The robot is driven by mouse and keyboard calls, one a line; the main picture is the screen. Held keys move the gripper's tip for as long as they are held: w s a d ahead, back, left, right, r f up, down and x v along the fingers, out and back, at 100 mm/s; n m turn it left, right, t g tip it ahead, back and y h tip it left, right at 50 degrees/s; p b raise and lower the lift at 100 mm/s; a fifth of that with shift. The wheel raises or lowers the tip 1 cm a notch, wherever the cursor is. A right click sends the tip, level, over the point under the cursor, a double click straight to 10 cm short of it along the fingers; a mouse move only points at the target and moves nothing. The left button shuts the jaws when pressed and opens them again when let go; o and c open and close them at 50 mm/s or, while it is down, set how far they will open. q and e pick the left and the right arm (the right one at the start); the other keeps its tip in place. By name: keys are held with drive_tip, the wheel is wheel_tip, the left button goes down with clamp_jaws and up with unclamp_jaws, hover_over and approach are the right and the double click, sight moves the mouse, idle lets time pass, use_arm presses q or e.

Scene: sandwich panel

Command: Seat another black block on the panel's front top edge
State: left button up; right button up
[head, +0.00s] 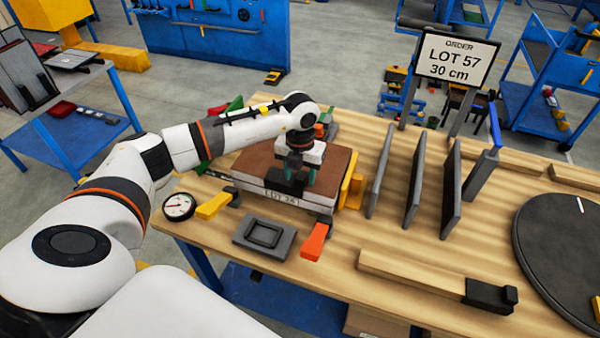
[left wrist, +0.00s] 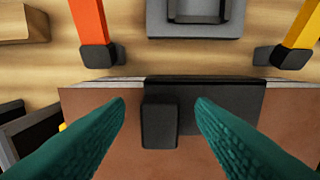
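The panel (head: 253,164) lies on the wooden bench, with a brown top, pale sides and a lot label on its front. A black block (head: 283,182) is at its front top edge; its wide part (left wrist: 225,97) lies along the edge and its raised stub (left wrist: 160,126) shows in the left wrist view. Whether it is fully seated I cannot tell. My left gripper (head: 293,178) is above this edge with its teal fingers apart, one on each side of the stub, with visible gaps. Another black block (head: 490,295) is at the end of a wooden bar. My right gripper is not in view.
A yellow-handled clamp (head: 212,206) and an orange-handled clamp (head: 314,241) stand at the panel's front, with a grey tray (head: 249,240) between them. A dial gauge (head: 179,206) is at left. Upright grey plates (head: 417,185) and a round dark turntable (head: 560,240) stand at right.

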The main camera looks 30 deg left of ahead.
use_arm(q)
wheel_tip(320, 180, up, 12)
drive_tip(key=b, duration=0.2)
drive_tip(key=shift+b, duration=0.4)
drive_tip(key=shift+s+f, duration=0.1)
idle(0.4)
